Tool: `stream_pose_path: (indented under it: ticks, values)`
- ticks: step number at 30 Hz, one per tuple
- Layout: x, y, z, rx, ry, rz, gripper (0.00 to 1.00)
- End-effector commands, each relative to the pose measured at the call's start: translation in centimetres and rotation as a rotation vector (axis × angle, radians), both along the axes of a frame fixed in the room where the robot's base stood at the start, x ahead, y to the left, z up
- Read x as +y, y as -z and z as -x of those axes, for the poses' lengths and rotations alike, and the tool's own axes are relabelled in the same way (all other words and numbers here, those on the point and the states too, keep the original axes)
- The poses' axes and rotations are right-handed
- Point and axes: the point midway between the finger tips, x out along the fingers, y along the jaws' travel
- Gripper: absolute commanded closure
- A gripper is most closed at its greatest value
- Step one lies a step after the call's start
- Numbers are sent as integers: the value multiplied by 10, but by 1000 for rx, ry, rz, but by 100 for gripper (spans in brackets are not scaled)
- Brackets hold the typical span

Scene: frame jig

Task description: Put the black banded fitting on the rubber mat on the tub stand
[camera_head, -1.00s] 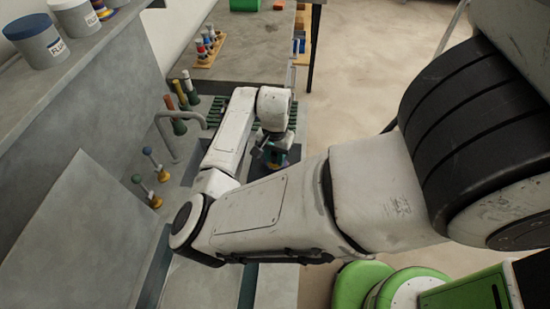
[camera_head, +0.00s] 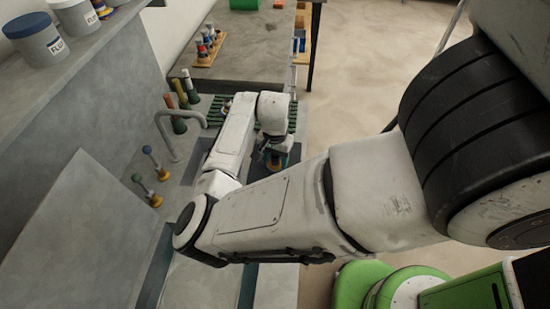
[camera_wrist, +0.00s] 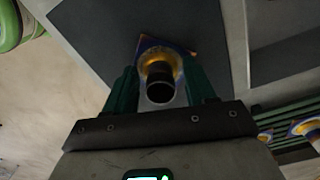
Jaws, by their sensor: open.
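My gripper (camera_wrist: 160,88) is open, its green fingers on either side of the black banded fitting (camera_wrist: 160,78). The fitting has a dark tubular top, a yellow collar and a blue and orange base, seen nearly end-on. Its base appears to rest on the dark rubber mat (camera_wrist: 95,25); contact with the fingers cannot be told. In the head view my gripper (camera_head: 272,155) is low over the bench, partly hidden by my arm, with a bit of yellow below it. I cannot pick out the tub stand with certainty.
A green slatted rack (camera_head: 215,108) lies beyond my gripper; coloured fittings (camera_wrist: 303,127) show near slats in the wrist view. A grey bent pipe (camera_head: 172,145), thin ball-topped pegs (camera_head: 150,180) and upright coloured handles (camera_head: 180,97) stand left. Lidded tubs (camera_head: 50,42) sit on the ledge.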

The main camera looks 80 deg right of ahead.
Motion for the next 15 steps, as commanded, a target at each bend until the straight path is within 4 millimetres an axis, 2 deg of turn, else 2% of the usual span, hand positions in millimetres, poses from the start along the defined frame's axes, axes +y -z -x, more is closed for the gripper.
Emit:
stream_pose_path:
  ticks: [5,7,15]
  values:
    - [0,-8,0,0,1,1,45]
    - [-1,-17,0,0,1,3,45]
    - [-1,-71,0,-1,3,3,45]
